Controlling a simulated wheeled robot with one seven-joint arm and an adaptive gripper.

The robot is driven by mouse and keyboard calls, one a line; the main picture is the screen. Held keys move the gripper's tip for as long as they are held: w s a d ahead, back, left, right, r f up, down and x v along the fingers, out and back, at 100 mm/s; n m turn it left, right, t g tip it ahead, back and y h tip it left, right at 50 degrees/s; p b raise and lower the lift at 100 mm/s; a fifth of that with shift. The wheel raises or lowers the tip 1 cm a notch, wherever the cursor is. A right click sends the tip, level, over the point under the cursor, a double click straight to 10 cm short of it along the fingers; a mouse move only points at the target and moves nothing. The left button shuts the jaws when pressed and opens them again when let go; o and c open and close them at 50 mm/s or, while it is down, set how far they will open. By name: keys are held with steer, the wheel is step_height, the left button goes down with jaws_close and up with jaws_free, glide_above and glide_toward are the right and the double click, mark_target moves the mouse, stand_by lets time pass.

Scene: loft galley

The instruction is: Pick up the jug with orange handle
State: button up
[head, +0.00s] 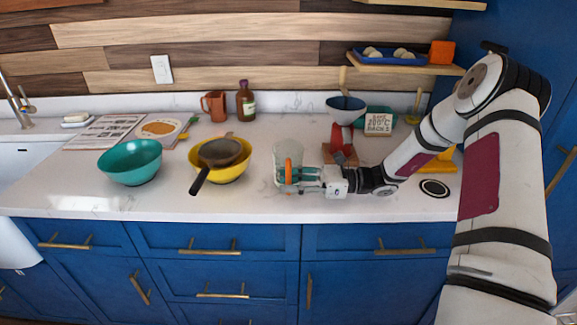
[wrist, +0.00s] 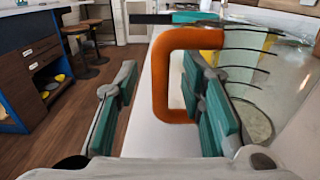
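The clear jug (head: 282,152) stands on the white counter with its orange handle (head: 288,172) facing the front. In the wrist view the handle (wrist: 160,75) is a large orange C shape, and the jug's clear, marked wall (wrist: 255,95) fills the right side. My gripper (head: 296,178) is low over the counter at the handle. In the wrist view its teal-padded fingers (wrist: 158,95) are spread apart, with the handle between them, nearer the right finger. A wide gap shows between the left finger and the handle. The right finger partly hides the jug wall.
A yellow bowl (head: 236,174) with a dark pan (head: 220,151) in it and a teal bowl (head: 130,172) stand left of the jug. A red object (head: 342,137) and a blue bowl (head: 345,108) are behind my gripper. The counter's front edge is close.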

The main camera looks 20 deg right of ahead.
steer(key=shift+w+a, duration=0.1)
steer(key=shift+a, duration=0.15)
jaws_close()
steer(key=shift+r, duration=0.5)
steer(key=s+a+r, duration=0.2)
steer(key=s, duration=0.5)
steer(key=s+a+r, duration=0.2)
steer(key=s, duration=0.6)
steer(key=shift+s+a+p, duration=0.2)
steer(key=shift+p, duration=0.1)
